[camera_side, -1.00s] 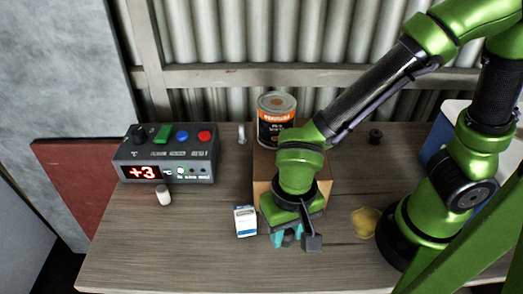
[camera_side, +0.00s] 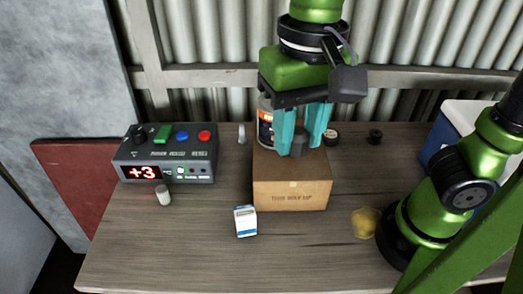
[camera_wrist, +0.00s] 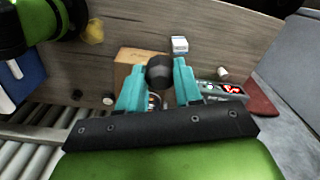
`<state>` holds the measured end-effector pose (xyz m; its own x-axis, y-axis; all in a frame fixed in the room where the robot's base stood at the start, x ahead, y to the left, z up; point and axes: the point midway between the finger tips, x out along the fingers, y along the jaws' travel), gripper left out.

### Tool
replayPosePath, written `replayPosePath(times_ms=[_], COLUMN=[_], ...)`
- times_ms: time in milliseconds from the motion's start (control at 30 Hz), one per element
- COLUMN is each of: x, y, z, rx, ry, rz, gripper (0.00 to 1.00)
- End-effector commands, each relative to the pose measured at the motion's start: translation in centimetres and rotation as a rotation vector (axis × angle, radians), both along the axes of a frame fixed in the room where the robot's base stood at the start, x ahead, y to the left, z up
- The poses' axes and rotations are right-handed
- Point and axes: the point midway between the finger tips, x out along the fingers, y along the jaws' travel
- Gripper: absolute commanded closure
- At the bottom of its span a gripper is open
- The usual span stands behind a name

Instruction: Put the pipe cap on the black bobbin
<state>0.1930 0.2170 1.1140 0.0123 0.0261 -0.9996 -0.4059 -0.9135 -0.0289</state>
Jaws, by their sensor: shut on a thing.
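My gripper (camera_side: 304,135) is shut on a dark grey, rounded piece, which I take to be the pipe cap (camera_side: 299,144). It holds the cap in the air, over the cardboard box in the side view. In the wrist view the cap (camera_wrist: 159,71) sits between the teal fingertips (camera_wrist: 160,80).
The cardboard box (camera_side: 292,193) is below my gripper, with a tin (camera_side: 265,128) behind it. A blue cooler (camera_side: 436,143) is right of the bobbin. A carton (camera_side: 245,222) and control box (camera_side: 166,155) stand left.

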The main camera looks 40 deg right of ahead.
Motion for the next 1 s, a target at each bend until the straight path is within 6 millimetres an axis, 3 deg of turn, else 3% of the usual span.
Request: replayPosePath(times_ms=[267,467,600,733,900,1000], x=[4.9,9.2,11.6,12.3,11.0,9.5], y=[-4.5,-11.0,-18.0,-25.1,-33.9,-37.8], z=[-0.3,-0.3,-0.2,-0.2,-0.3,-0.3], rx=[-0.001,0.002,0.004,0.006,0.005,0.003], ry=[0.007,0.01,0.011,0.011,0.012,0.013], rz=[-0.238,-0.511,-0.767,-1.011,-1.31,-1.448], gripper=[0.94,0.94,0.94,0.94,0.94,0.94])
